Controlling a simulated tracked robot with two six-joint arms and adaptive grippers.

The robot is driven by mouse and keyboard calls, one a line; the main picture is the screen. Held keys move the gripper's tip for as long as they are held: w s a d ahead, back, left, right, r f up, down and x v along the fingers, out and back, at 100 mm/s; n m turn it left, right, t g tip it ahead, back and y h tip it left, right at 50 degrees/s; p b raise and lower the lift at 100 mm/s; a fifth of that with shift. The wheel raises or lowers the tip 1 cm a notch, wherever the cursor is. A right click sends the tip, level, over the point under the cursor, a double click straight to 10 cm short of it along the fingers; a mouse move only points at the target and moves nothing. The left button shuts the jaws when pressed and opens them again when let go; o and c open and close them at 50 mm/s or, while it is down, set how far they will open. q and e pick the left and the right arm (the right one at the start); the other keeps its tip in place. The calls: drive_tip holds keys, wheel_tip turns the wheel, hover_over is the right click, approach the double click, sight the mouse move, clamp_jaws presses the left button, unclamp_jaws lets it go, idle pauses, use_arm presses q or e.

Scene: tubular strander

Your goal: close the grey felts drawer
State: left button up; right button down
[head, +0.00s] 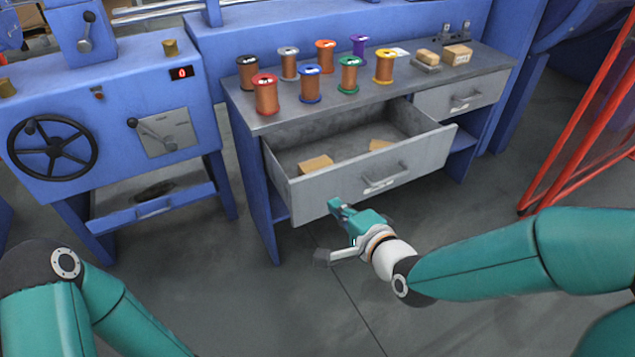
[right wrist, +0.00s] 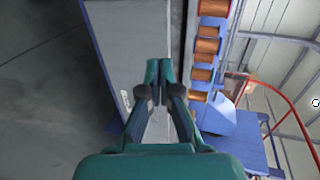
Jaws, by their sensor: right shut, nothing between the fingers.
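The wide grey drawer (head: 345,183) under the bench top is pulled out. Its front carries a bar handle and a pale label too small to read; the front also shows in the right wrist view (right wrist: 130,45). Two tan blocks lie inside it, one at the left (head: 315,164) and one farther right (head: 380,144). My right gripper (head: 340,207) is shut and empty, just in front of the drawer front's lower edge, left of the handle. In the right wrist view its fingertips (right wrist: 158,72) point toward the panel; I cannot tell whether they touch. My left gripper is out of view.
Several wire spools (head: 310,84) stand on the bench top (head: 440,75), with tan blocks (head: 457,54) at its right. A smaller grey drawer (head: 462,97) at right is closed. A blue machine with a handwheel (head: 52,147) stands left, a red frame (head: 580,130) right. Floor ahead is clear.

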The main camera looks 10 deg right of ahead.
sight(309, 179)
drive_tip(key=x, duration=1)
drive_tip(key=shift+w+r+b, duration=0.2)
drive_tip(key=shift+r+b, duration=0.15)
drive_tip(key=shift+r, duration=0.05)
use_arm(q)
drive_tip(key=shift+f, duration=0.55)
